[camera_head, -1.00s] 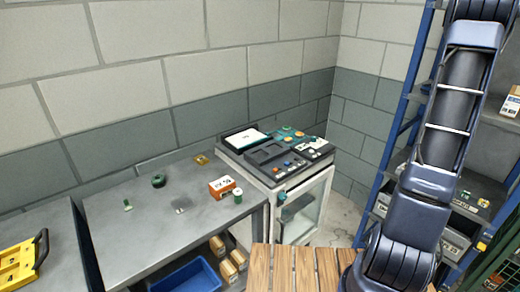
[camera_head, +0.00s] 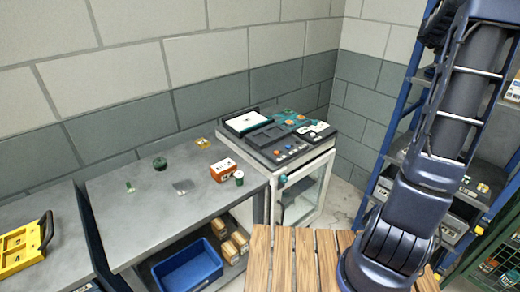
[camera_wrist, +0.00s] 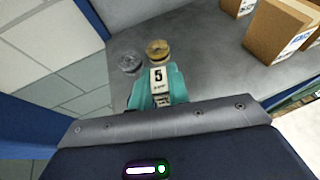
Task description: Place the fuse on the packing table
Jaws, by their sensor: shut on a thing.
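In the wrist view my gripper (camera_wrist: 156,96) has teal fingers closed on a small pale piece with a "5" label (camera_wrist: 158,77), which I take to be the fuse. Its lower part is hidden by the fingers. The piece is over or near a grey shelf surface (camera_wrist: 205,60); I cannot tell whether it touches it. In the head view my gripper is out of the picture. A grey table (camera_head: 150,225), which may be the packing table, stands left of centre, with an orange-and-white box (camera_head: 222,171) and small green items on it.
In the wrist view a yellow round item (camera_wrist: 157,49), a grey disc (camera_wrist: 130,62) and cardboard boxes (camera_wrist: 278,30) are near my gripper. In the head view a machine (camera_head: 280,140), a blue rack (camera_head: 395,110) and a slatted wooden top (camera_head: 300,260) stand around. The grey table's front has bare room.

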